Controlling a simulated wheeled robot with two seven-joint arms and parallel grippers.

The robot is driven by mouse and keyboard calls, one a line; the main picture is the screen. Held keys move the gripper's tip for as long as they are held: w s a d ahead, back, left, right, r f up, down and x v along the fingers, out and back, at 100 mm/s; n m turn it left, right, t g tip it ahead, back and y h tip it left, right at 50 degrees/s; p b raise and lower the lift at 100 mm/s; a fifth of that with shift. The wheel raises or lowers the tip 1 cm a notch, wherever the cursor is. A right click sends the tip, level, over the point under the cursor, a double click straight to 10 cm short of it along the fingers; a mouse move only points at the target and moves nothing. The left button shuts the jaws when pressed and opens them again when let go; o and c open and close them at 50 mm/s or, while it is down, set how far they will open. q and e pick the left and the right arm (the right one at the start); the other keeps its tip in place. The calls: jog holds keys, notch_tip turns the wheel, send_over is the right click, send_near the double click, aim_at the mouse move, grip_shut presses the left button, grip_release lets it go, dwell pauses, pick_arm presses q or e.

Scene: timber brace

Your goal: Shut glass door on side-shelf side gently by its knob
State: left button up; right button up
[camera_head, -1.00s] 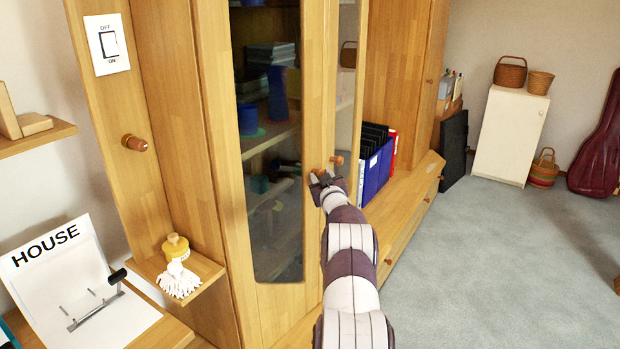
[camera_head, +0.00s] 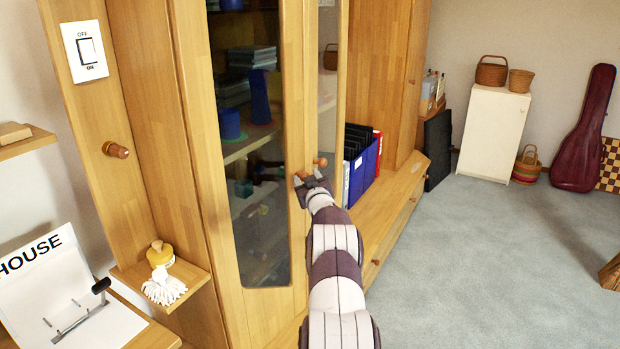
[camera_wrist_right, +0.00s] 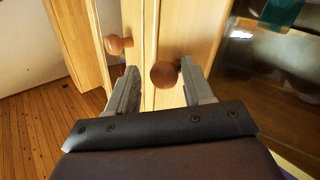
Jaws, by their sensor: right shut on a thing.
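The glass door on the side-shelf side (camera_head: 297,90) is the left door of the wooden cabinet. It stands close to its neighbour; I cannot tell whether it is fully shut. My right gripper (camera_head: 309,180) is at this door's edge, shut on its round wooden knob (camera_head: 299,176), which its fingers partly hide. In the right wrist view the knob (camera_wrist_right: 165,75) shows between the two fingers of the gripper (camera_wrist_right: 162,88). The other door's knob (camera_head: 320,162) is just to the right, free of the fingers. My left gripper is not in view.
The small side shelf (camera_head: 187,285) holds a yellow-topped brush (camera_head: 161,254) left of the cabinet. Blue binders (camera_head: 362,170) stand on a low ledge right of the doors. A white cabinet (camera_head: 493,135) stands at the back. The carpet (camera_head: 490,260) at right is largely clear.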

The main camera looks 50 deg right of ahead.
jog(key=shift+w+a+r, duration=0.1)
jog(key=shift+w+r, duration=0.1)
jog(key=shift+r, duration=1.05)
jog(key=shift+s+a+f, duration=0.1)
jog(key=shift+a+f, duration=0.1)
jog(key=shift+f, duration=0.4)
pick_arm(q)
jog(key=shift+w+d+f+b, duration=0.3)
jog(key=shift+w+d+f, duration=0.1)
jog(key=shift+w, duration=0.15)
pick_arm(e)
jog(key=f+v, duration=0.1)
jog(key=v, duration=1.1)
jog(key=shift+s, duration=0.45)
jog(key=shift+d+f, duration=0.1)
jog(key=shift+f, duration=0.05)
